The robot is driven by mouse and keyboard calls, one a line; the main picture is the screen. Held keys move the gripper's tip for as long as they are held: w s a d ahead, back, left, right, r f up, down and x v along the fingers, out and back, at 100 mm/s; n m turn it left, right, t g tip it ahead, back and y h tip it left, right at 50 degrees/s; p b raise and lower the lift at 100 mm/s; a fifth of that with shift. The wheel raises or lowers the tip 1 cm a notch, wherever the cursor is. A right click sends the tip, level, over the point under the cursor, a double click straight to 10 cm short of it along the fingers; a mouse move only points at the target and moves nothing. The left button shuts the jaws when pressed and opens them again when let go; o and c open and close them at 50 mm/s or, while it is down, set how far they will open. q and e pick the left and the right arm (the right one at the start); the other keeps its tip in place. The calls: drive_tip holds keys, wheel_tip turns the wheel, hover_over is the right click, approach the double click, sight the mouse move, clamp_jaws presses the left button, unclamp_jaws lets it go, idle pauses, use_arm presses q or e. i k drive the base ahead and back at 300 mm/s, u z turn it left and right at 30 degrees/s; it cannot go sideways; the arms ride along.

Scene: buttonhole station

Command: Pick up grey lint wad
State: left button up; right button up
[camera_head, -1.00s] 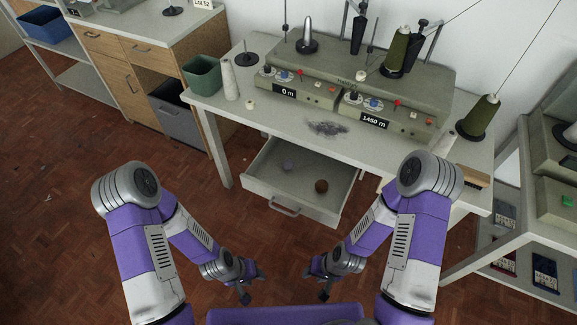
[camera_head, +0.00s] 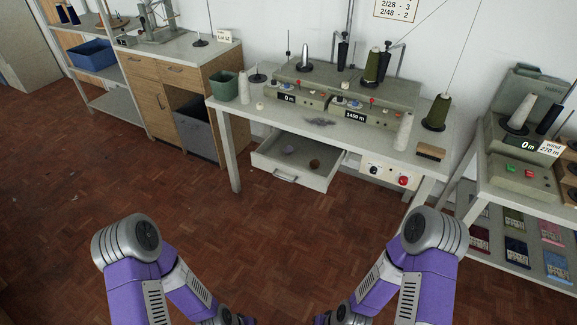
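A small grey wad (camera_head: 288,150), which looks like the lint wad, lies in the open drawer (camera_head: 312,183) under the worktable, towards the drawer's back left. A brown ball (camera_head: 314,163) lies to its right in the same drawer. A dark grey fuzzy patch (camera_head: 320,121) lies on the tabletop above the drawer. My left gripper (camera_head: 246,321) and my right gripper (camera_head: 321,320) barely show at the bottom edge, well short of the drawer. Their fingers are cut off, so their opening cannot be seen.
The worktable (camera_head: 236,108) carries a winding machine (camera_head: 345,91), thread cones and a green bin (camera_head: 224,87). A control box (camera_head: 388,175) sits right of the drawer. A wooden cabinet (camera_head: 150,98) stands left, a shelf unit (camera_head: 482,234) right. The floor (camera_head: 280,235) before the drawer is clear.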

sight(287, 149)
drive_tip(key=u, duration=0.6)
drive_tip(key=i, duration=1.7)
drive_tip(key=z, duration=0.4)
